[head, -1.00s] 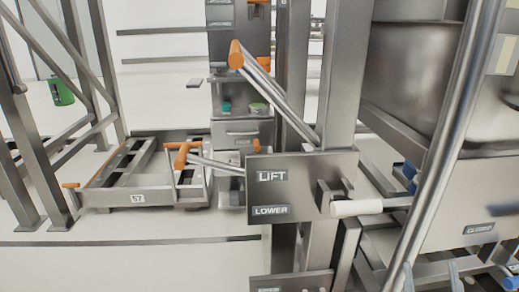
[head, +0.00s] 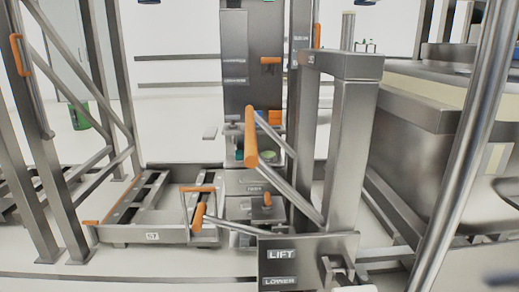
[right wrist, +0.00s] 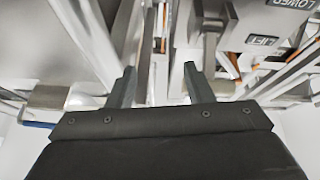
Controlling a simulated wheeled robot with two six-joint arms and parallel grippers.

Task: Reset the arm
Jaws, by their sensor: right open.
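My right gripper (right wrist: 159,82) shows in the right wrist view with its two dark fingers apart and nothing between them. The steel LIFT/LOWER panel (head: 310,246) stands at the bottom centre of the head view. It also shows upside down at the upper right of the right wrist view (right wrist: 240,22), beyond the fingers and apart from them. A lever with an orange grip (head: 251,137) slants up from behind the panel. A second lever with an orange end (head: 198,216) points left. Neither gripper can be made out in the head view.
A low steel frame marked 57 (head: 152,236) lies on the floor at left. Steel posts (head: 45,150) stand at far left. A thick steel column (head: 347,140) rises behind the panel, and a large steel bin (head: 440,130) fills the right. Pale floor is open at lower left.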

